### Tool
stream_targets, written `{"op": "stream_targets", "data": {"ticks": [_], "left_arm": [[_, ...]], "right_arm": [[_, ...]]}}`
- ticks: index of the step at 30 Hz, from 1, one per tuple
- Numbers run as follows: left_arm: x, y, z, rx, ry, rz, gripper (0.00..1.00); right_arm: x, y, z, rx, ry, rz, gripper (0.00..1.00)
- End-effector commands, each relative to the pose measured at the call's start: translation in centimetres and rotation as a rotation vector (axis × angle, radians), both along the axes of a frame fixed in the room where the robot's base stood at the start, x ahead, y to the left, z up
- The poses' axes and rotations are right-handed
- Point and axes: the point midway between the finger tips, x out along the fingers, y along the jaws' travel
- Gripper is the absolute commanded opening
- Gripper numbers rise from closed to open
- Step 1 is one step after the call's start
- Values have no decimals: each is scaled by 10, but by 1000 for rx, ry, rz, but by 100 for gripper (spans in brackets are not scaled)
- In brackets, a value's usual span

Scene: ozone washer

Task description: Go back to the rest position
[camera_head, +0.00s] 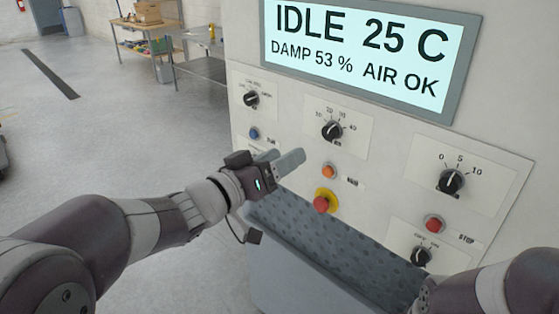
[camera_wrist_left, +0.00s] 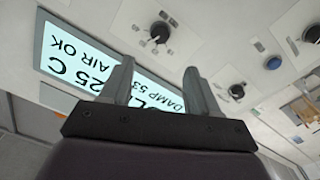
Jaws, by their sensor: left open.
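My left gripper (camera_head: 290,160) reaches in from the left in the head view, in front of the washer's control panel (camera_head: 385,140). Its fingers stand near the orange button (camera_head: 329,170) and the middle black knob (camera_head: 331,130); whether they touch the panel cannot be told from the head view. In the left wrist view the two fingers (camera_wrist_left: 157,85) are spread apart with nothing between them, and the display (camera_wrist_left: 65,55) shows behind them. My right arm enters at the lower right corner of the head view; its gripper is out of the frame.
The display (camera_head: 368,50) reads IDLE 25 C, DAMP 53 %, AIR OK. A red button on a yellow collar (camera_head: 322,203) and a dark perforated tray (camera_head: 300,236) are below. A red button (camera_head: 435,223) is at right. Tables (camera_head: 150,40) stand behind; the left floor is open.

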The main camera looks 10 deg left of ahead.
Motion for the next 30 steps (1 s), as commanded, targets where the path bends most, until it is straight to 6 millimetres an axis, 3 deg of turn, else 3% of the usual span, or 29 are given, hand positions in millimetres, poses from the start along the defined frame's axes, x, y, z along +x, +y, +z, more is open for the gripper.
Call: {"op": "stream_targets", "data": {"ticks": [3,5,8,11,12,15,18,21,22,30], "left_arm": [[1,1,-2,41,-15,10,61],[9,15,-17,149,-6,83,61],[13,62,-77,397,152,287,61],[-21,105,-167,634,456,389,61],[-43,115,-199,705,587,387,61],[-105,124,-263,814,890,317,61],[-158,118,-303,837,1118,224,61],[-187,109,-330,801,1247,188,61],[-188,108,-336,799,1253,185,61],[-186,107,-334,805,1249,182,61]], "right_arm": [[0,0,0,0,0,0,43],[0,0,0,0,0,0,43],[0,0,-2,0,0,0,43],[0,0,-17,0,0,0,43],[0,0,-22,0,0,0,43],[0,0,-36,0,0,0,43],[0,0,-49,0,0,0,43],[0,0,-64,0,0,0,43],[0,0,-69,0,0,0,43],[0,0,-66,0,0,0,43]]}}
